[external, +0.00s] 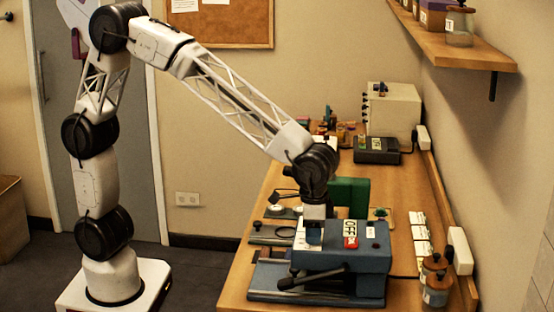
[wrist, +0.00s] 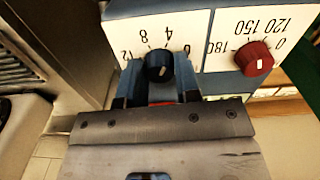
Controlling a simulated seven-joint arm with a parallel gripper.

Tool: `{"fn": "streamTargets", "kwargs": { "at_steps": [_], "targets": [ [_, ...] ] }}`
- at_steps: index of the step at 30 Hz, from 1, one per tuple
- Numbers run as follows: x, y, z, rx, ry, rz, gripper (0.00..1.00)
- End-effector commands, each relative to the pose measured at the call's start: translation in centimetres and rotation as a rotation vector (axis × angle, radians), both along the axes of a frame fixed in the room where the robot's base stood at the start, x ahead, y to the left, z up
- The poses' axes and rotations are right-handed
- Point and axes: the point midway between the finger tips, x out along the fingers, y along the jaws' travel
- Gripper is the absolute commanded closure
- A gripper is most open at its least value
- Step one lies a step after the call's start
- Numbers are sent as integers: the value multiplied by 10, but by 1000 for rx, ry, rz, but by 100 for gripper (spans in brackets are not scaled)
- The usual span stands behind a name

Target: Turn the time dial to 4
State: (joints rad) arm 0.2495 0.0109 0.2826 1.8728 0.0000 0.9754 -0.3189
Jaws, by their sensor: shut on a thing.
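The black time dial (wrist: 160,66) sits on a white panel of a blue machine (external: 345,262). Numbers including 4, 8 and 12 are printed around it, upside down in the wrist view. A short white mark shows on the dial's face; I cannot tell for sure which number it points to. My gripper (wrist: 158,84) is shut on the dial, with a finger at either side. In the external view my gripper (external: 313,222) reaches down to the left end of the machine, and the dial is hidden there.
A red dial (wrist: 257,60) with larger numbers, including 120, 150 and 180, is close beside the time dial. The machine has a red switch (external: 351,242) by an OFF label and a dark lever handle (external: 300,281). A green machine (external: 350,195) stands just behind.

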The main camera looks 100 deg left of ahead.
Motion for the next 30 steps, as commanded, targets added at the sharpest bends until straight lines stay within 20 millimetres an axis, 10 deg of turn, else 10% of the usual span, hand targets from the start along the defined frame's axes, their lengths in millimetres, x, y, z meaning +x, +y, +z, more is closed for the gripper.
{"fn": "streamTargets", "kwargs": {
  "at_steps": [14, 15, 19, 30],
  "targets": [
    [0, 0, 0, 0, -1, 19, 93],
    [0, 0, 0, 0, -1, 19, 63],
    [0, 0, 0, 0, -1, 18, 44],
    [0, 0, 2, 0, -1, 18, 44]
  ]
}}
